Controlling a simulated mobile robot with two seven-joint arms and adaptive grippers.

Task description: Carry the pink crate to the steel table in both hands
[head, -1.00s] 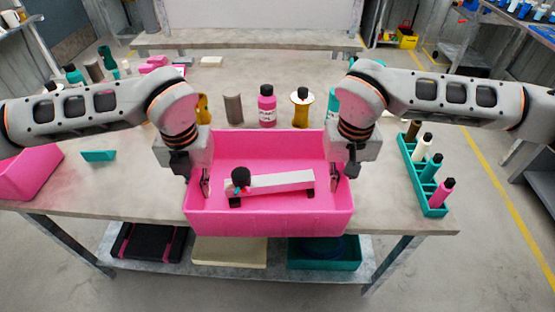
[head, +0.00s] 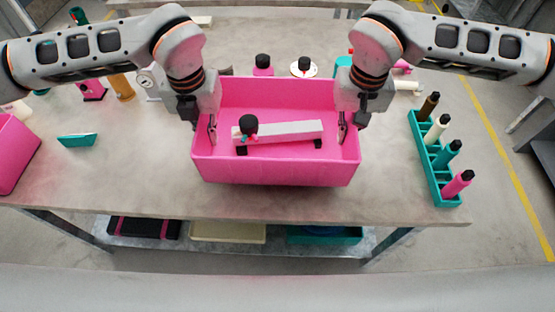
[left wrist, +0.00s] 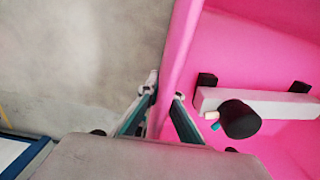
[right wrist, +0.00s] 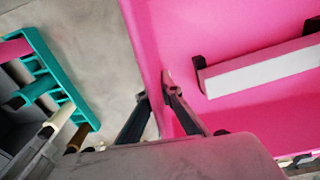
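The pink crate (head: 275,172) is an open box over the grey-topped table (head: 110,185). A long white bar (head: 290,131) with black feet and a round black knob (head: 247,124) lie inside it. My left gripper (head: 212,138) is at the left wall and my right gripper (head: 342,138) at the right wall. In the left wrist view the fingers (left wrist: 165,95) straddle the wall, closed close to it. In the right wrist view the fingers (right wrist: 155,88) do the same. The crate looks upright; whether its base touches the table is unclear.
A teal rack (head: 437,160) with several bottles stands at the table's right end. A pink bin (head: 12,155) and a small teal piece (head: 77,140) are at the left. Bottles (head: 263,66) stand behind the crate, partly hidden. Trays sit on the lower shelf.

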